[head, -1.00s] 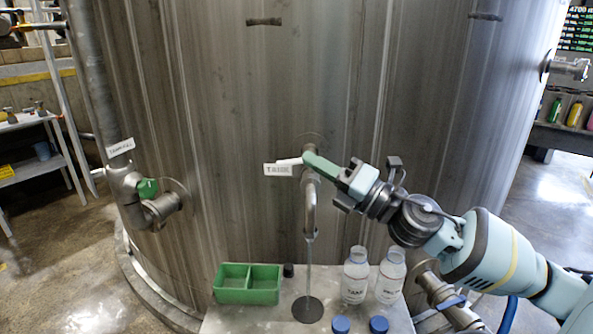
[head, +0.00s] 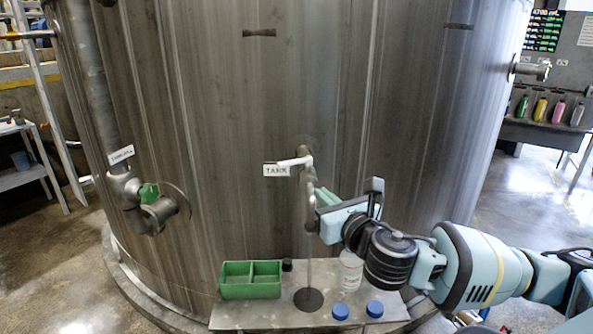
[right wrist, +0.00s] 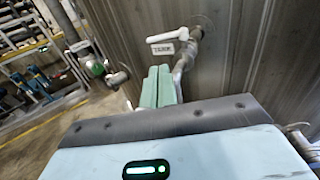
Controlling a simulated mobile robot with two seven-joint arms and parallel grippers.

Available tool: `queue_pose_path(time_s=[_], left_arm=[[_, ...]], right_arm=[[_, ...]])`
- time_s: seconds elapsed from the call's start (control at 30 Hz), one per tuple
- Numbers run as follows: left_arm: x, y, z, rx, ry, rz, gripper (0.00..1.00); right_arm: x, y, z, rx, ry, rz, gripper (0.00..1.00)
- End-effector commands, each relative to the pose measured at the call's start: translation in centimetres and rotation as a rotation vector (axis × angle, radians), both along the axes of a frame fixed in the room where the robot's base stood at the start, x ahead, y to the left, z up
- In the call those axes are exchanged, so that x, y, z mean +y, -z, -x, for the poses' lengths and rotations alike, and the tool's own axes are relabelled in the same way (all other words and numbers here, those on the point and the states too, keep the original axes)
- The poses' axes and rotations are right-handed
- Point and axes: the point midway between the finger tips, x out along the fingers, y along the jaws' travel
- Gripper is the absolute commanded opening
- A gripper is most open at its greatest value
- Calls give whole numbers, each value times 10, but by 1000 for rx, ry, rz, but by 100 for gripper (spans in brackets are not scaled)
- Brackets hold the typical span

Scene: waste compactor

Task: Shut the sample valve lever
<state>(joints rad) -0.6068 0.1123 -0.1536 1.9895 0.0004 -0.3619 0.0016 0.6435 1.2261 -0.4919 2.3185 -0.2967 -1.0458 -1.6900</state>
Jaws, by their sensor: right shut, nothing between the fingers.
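The sample valve lever (head: 294,162) is a white handle on a pipe fitting on the steel tank. It points left, sideways to the pipe, above a tag reading TANK (head: 276,170); it also shows in the right wrist view (right wrist: 167,36). Below it, the spout (head: 310,205) points down, and a thin stream (head: 309,262) appears to run from it to the round drain (head: 308,299). My right gripper (head: 325,197) is shut and empty, beside the spout and below the lever, apart from the lever. Its green fingers (right wrist: 158,85) lie together. My left gripper is out of view.
A shelf (head: 222,320) under the spout holds a green divided tray (head: 250,293), a bottle (head: 349,275) and blue caps (head: 375,309). My right arm hides part of this area. Another valve with a green handle (head: 149,193) is at the left.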

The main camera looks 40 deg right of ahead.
Motion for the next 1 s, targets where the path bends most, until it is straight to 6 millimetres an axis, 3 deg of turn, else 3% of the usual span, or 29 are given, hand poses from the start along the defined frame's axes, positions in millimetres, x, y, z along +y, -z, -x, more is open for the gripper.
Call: queue_pose_path(time_s=[0.17,0.7,1.0], left_arm=[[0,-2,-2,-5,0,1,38],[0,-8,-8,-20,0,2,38],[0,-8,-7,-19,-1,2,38]], right_arm=[[-2,-2,-13,-5,1,-3,0],[-17,-1,-99,-4,0,-5,0],[-23,-1,-131,-4,-1,-3,0]])
